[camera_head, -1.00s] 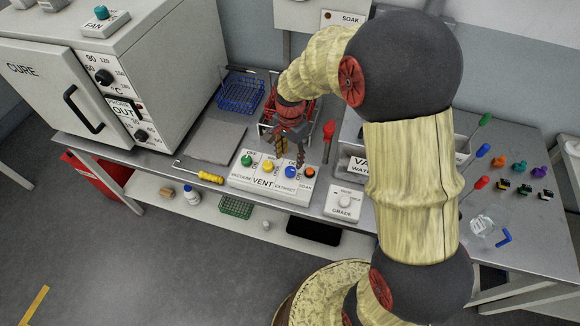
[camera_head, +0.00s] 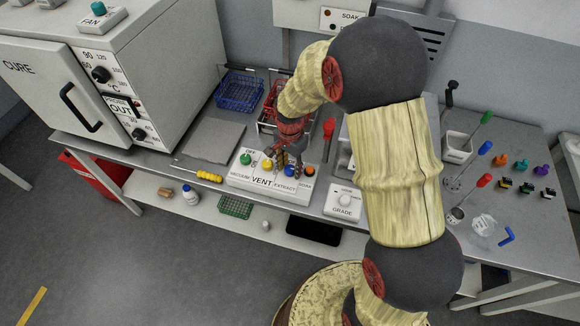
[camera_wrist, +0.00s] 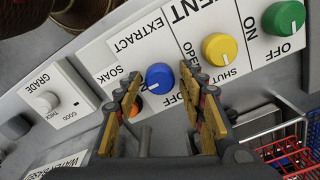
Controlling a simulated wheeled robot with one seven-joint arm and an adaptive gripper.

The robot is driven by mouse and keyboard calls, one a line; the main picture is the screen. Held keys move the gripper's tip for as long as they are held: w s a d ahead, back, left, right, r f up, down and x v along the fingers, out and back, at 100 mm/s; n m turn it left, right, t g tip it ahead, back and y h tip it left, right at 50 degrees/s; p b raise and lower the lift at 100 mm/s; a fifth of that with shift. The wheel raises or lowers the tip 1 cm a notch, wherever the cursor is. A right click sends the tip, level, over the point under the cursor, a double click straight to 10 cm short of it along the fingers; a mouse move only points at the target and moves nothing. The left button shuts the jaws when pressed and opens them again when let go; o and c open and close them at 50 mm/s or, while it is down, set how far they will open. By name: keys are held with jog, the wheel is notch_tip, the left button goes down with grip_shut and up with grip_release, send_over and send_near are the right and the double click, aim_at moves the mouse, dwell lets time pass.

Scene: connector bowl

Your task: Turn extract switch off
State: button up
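The switch panel (camera_head: 262,188) is a white box with a green, a yellow, a blue and an orange knob in a row. The blue knob (camera_wrist: 159,77) is beside the EXTRACT label in the wrist view; its pointer setting is not clear. My gripper (camera_wrist: 160,85) is open, with one finger on each side of the blue knob. Whether the fingers touch it cannot be told. In the head view my gripper (camera_head: 288,158) hangs over the panel and partly hides the knobs. The yellow knob (camera_wrist: 219,49) is close beside one finger.
The orange knob (camera_wrist: 132,106) is partly hidden behind the other finger. A GRADE dial box (camera_head: 343,202) stands right of the panel. A yellow-handled tool (camera_head: 208,176) lies to its left. Red wire racks (camera_head: 270,112) stand behind.

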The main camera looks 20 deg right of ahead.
jog(key=c, duration=0.9)
jog(key=n+p, duration=0.2)
jog(key=n, duration=0.2)
jog(key=shift+r+n, duration=0.1)
jog(key=shift+n, duration=0.2)
jog(key=n+p, duration=0.1)
jog(key=n, duration=0.3)
jog(key=shift+n+p, duration=0.3)
jog(key=n+p, duration=0.1)
jog(key=n, duration=0.3)
jog(key=shift+n, duration=0.3)
jog(key=shift+n+p, duration=0.5)
jog(key=shift+n, duration=1.6)
jog(key=o, duration=1.1)
